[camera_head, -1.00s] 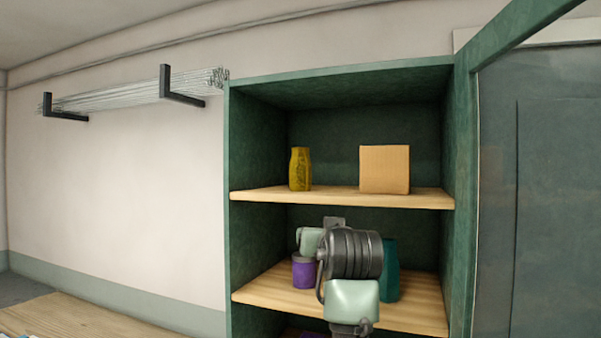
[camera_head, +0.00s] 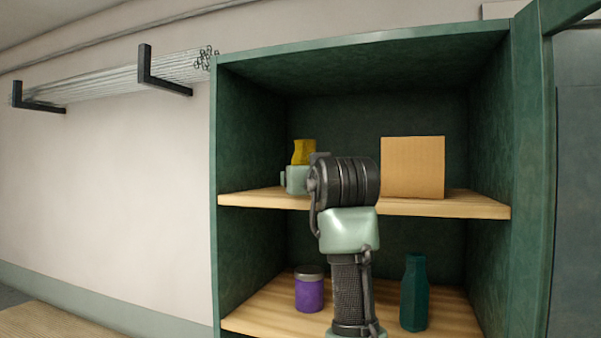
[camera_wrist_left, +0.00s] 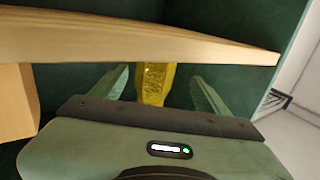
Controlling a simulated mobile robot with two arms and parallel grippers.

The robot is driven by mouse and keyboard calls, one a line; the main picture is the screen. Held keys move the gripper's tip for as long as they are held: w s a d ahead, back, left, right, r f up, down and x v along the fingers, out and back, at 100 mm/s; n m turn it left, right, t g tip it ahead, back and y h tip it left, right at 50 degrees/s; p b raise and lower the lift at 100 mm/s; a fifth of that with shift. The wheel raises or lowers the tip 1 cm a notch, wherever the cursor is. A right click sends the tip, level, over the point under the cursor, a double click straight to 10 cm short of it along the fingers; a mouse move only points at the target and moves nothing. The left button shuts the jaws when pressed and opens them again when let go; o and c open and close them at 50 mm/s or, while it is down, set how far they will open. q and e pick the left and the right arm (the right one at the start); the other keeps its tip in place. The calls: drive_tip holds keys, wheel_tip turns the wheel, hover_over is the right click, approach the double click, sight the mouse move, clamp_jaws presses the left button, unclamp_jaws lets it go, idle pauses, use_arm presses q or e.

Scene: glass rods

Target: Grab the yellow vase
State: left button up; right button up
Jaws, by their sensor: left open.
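The yellow vase (camera_head: 303,151) stands on the upper shelf of the green cabinet, left of the tan box. In the head view its lower part is hidden behind my left gripper (camera_head: 297,180). In the left wrist view, which looks upside down, the yellow vase (camera_wrist_left: 154,84) shows between the two green fingers of my open left gripper (camera_wrist_left: 160,76). The fingers are on either side of it. I cannot tell whether they touch it. My right gripper is out of view.
The tan box (camera_head: 412,167) stands right of the vase. The upper shelf board (camera_head: 455,206) lies close to the gripper. Below are a purple jar (camera_head: 309,290) and a teal bottle (camera_head: 413,293). Glass rods (camera_head: 110,80) rest on wall brackets at left.

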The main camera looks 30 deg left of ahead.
use_arm(q)
drive_tip(key=shift+w+a+r, duration=0.1)
drive_tip(key=shift+w+a, duration=0.2)
drive_tip(key=shift+w, duration=0.05)
drive_tip(key=shift+w+a+r+p, duration=0.15)
drive_tip(key=shift+w+a+p, duration=0.05)
drive_tip(key=shift+p, duration=0.3)
drive_tip(key=shift+w+a+r+p, duration=0.2)
drive_tip(key=shift+w+r+p, duration=0.4)
drive_tip(key=shift+p, duration=0.55)
drive_tip(key=shift+p+x, duration=1.05)
drive_tip(key=shift+x, duration=0.15)
drive_tip(key=shift+p+x, duration=0.4)
drive_tip(key=shift+x, duration=0.7)
drive_tip(key=shift+w+f, duration=0.1)
drive_tip(key=shift+f, duration=0.1)
drive_tip(key=shift+d+r, duration=0.1)
drive_tip(key=shift+d, duration=0.05)
drive_tip(key=shift+c, duration=0.4)
drive_tip(key=c, duration=1.5)
clamp_jaws()
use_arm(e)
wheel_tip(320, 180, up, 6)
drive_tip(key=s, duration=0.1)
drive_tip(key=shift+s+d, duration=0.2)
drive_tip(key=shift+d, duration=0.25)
